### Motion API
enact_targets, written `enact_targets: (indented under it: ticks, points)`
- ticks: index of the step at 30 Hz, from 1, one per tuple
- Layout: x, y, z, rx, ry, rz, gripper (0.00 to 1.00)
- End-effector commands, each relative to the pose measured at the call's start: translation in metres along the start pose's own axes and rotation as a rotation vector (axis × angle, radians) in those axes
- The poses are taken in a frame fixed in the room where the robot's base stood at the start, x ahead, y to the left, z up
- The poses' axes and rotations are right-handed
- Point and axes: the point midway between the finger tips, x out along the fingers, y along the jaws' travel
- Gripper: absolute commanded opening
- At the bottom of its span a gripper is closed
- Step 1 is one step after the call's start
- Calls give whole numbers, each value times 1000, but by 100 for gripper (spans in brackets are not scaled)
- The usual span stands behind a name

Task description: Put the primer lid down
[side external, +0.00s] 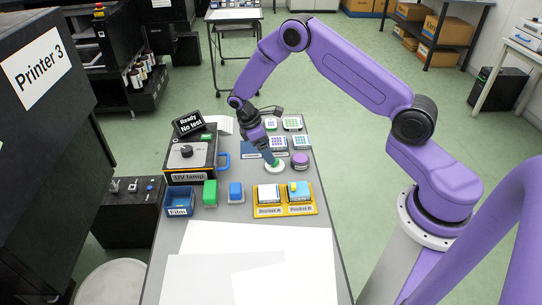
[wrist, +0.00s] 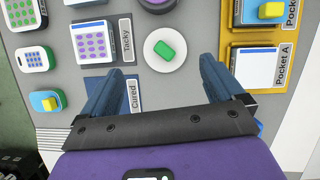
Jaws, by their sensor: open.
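A small white round disc with a green knob, which looks like the primer lid (wrist: 150,58), lies flat on the grey table. In the side view the lid (side external: 275,168) is right below my gripper (side external: 271,158). In the wrist view my gripper (wrist: 161,66) is open, with one blue finger to each side and nothing held between them. The green knob lies ahead of and between the fingertips, and I see no finger touching it. A purple round pot (side external: 300,160) stands just right of the lid; only its edge shows in the wrist view (wrist: 158,4).
A dark blue "Cured" pad (wrist: 93,84) lies close to the left finger. A yellow tray with Pocket A and Pocket B (side external: 285,212) stands in front. Several patterned tiles (side external: 292,124) sit behind. The UV lamp (side external: 190,158) and blue Film bin (side external: 180,203) stand left.

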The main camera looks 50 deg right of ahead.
Motion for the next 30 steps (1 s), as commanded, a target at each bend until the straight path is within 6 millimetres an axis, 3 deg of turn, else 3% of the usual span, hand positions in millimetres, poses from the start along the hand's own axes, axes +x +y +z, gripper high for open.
enact_targets:
  ticks: [3, 9, 20, 25, 30]
  points:
    - [-25, 0, -1, 0, 2, 2, 95]
    - [-53, -1, -1, -2, 0, 0, 95]
    - [-69, -6, -1, -5, 3, 3, 95]
    - [-105, -43, 1, -24, 49, 35, 95]
    - [-149, -111, 18, -50, 128, 72, 95]
